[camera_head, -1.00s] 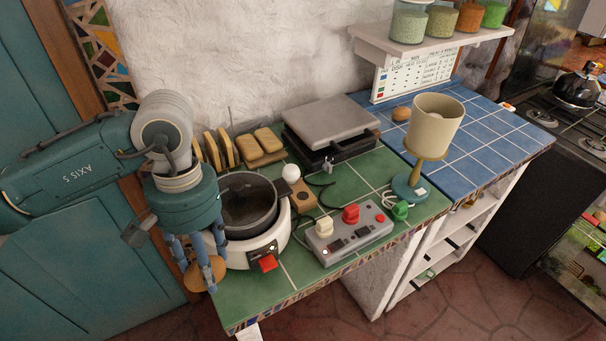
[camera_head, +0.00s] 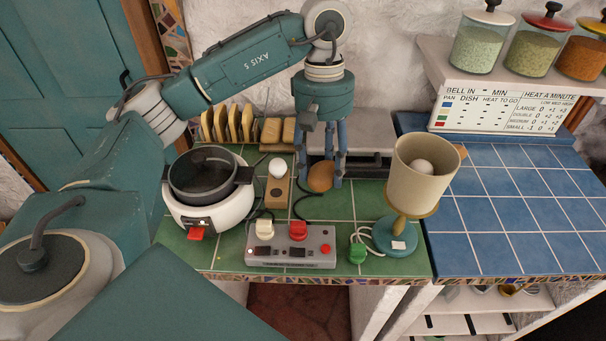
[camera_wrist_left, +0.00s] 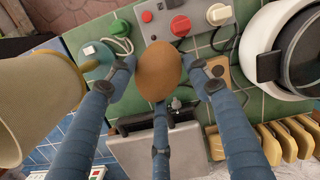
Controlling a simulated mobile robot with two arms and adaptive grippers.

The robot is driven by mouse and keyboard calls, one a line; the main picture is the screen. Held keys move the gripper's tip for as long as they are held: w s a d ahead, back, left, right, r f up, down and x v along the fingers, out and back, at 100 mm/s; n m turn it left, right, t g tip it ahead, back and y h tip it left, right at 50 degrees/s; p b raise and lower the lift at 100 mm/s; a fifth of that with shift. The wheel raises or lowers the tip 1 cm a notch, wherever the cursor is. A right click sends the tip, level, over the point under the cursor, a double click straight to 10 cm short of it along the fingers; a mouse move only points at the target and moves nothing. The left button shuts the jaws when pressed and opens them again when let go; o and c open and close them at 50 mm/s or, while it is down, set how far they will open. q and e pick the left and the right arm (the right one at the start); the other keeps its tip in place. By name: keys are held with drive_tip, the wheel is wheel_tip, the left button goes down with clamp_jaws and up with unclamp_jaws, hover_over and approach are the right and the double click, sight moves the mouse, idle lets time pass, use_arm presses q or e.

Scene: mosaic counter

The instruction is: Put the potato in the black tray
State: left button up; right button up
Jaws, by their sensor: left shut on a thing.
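A brown, egg-shaped thing, which I take for the potato (camera_head: 320,174), is held between the blue fingers of my left gripper (camera_head: 320,181). It also shows in the left wrist view (camera_wrist_left: 158,72), smooth and whole between the fingertips. The gripper points down in front of the grey-lidded press (camera_head: 368,136), above the green tiles. The press has a black lower part (camera_wrist_left: 150,122), mostly hidden by the lid and fingers. I cannot tell whether that is the black tray; no other black tray shows. My right gripper is not in view.
A white cooker with a black pot (camera_head: 205,177), a grey control box (camera_head: 291,246), a wooden block with a white ball (camera_head: 278,183) and a cream-shaded lamp (camera_head: 422,172) stand around. Bread slices (camera_head: 232,124) line the back. The blue counter (camera_head: 500,205) is mostly clear.

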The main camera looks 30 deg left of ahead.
use_arm(q)
drive_tip(key=w+a+r+n, duration=0.1)
drive_tip(key=w+a+n, duration=0.1)
drive_tip(key=w+a+r+n, duration=0.2)
drive_tip(key=shift+r+n+t+p, duration=0.15)
drive_tip(key=shift+n+t+p, duration=0.15)
drive_tip(key=shift+n+t, duration=0.1)
drive_tip(key=f, duration=0.4)
drive_tip(key=a+f+n+p, duration=0.1)
drive_tip(key=f, duration=0.4)
drive_tip(key=f+n+p, duration=0.1)
drive_tip(key=f, duration=0.4)
drive_tip(key=shift+w+a+f+h, duration=0.2)
drive_tip(key=shift+w+a+h, duration=0.1)
drive_tip(key=shift+w+a, duration=0.1)
wheel_tip(320, 180, down, 4)
drive_tip(key=shift+f+p, duration=0.25)
drive_tip(key=shift+p, duration=0.65)
drive_tip(key=shift+f, duration=0.3)
drive_tip(key=o, duration=1.2)
drive_tip(key=shift+o, duration=0.2)
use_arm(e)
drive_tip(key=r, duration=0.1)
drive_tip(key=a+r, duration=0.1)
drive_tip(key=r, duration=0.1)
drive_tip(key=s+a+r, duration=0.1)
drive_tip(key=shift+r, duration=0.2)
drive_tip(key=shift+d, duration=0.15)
